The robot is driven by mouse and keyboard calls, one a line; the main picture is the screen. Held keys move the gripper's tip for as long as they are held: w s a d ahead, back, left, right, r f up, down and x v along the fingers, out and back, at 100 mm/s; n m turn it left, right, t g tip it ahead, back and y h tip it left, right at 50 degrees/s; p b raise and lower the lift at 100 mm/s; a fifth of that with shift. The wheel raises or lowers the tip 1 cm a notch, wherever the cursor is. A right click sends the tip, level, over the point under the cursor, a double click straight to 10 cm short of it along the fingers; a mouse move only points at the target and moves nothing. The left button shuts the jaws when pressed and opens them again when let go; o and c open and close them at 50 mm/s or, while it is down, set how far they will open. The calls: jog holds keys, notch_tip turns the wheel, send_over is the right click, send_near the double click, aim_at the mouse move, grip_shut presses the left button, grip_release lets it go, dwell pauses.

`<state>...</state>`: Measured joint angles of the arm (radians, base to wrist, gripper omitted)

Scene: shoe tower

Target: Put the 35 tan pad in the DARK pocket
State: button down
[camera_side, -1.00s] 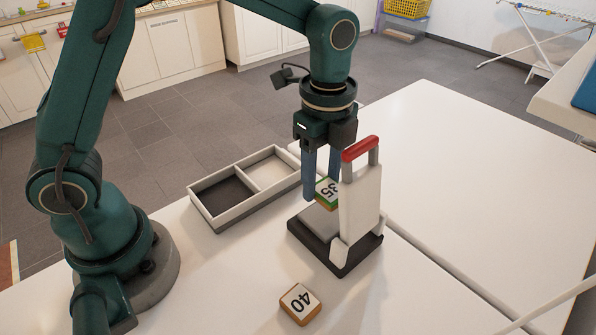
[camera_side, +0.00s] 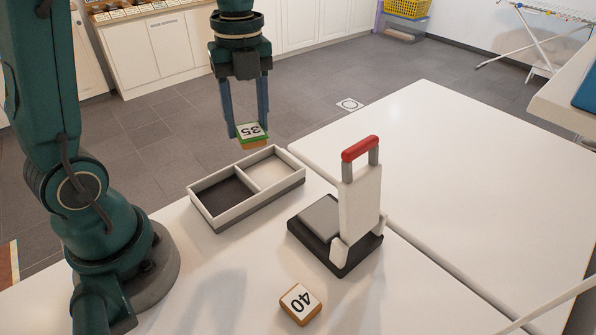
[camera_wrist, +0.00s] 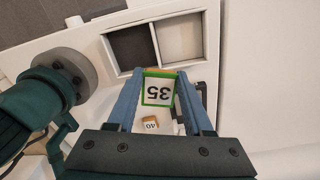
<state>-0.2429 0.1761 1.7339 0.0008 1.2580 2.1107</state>
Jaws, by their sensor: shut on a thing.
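My gripper (camera_side: 247,131) is shut on the 35 pad (camera_side: 252,133), which has a white top, a green band and a tan lower body. It holds the pad in the air; in the side view it appears just behind the two-pocket tray (camera_side: 262,203). In the wrist view the 35 pad (camera_wrist: 159,89) sits between the fingers, with the tray in view beyond it. The tray's dark pocket (camera_side: 226,194) is on the left and its light pocket (camera_side: 268,171) on the right. Both look empty. The dark pocket also shows in the wrist view (camera_wrist: 133,47).
A press-like stand (camera_side: 360,205) with a red handle and dark base stands right of the tray; its grey plate (camera_side: 321,214) is bare. A 40 pad (camera_side: 300,303) lies on the white table near the front. The table (camera_side: 440,170) at right is clear.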

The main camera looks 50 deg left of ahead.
jog(key=s+a+n, duration=0.3)
jog(key=s+a, duration=0.8)
jog(key=s, duration=0.3)
send_over(221, 193)
notch_tip(221, 193, down, 8)
jog(key=shift+r, duration=0.15)
jog(key=shift+f, duration=2)
jog(key=shift+f, duration=0.1)
jog(key=shift+c, duration=1.5)
grip_release()
